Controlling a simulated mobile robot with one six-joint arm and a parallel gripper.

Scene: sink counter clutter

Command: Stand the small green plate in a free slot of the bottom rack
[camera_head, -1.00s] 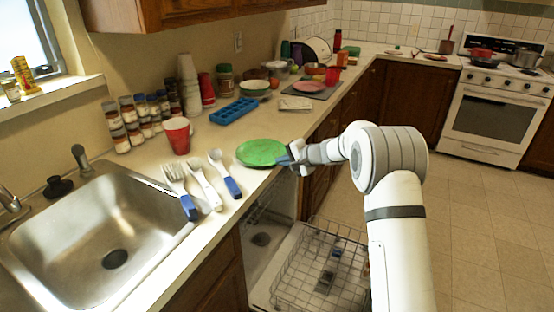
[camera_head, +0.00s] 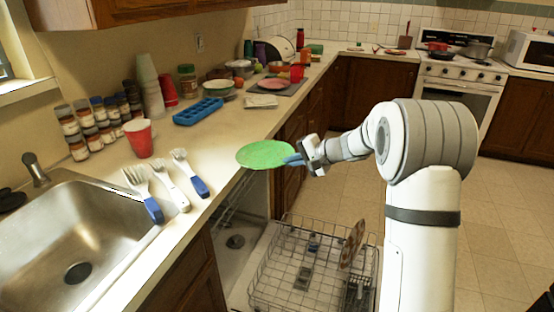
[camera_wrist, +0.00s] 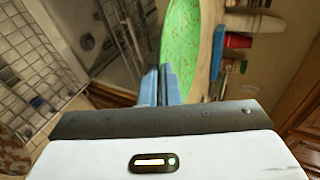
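The small green plate (camera_head: 264,154) lies nearly flat at the counter's front edge in the head view, its near right side jutting past the edge. My gripper (camera_head: 294,160) is shut on the plate's right rim. In the wrist view the blue fingertips (camera_wrist: 160,84) close on the green plate (camera_wrist: 180,45). The bottom rack (camera_head: 290,268) is pulled out of the open dishwasher below, to the right of the counter. A brown patterned dish (camera_head: 352,243) stands upright toward the rack's right side. Other slots at the rack's left and middle look empty.
A red cup (camera_head: 138,138), a blue tray (camera_head: 198,111) and spice jars (camera_head: 90,128) stand farther back. Open floor lies right of the rack.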

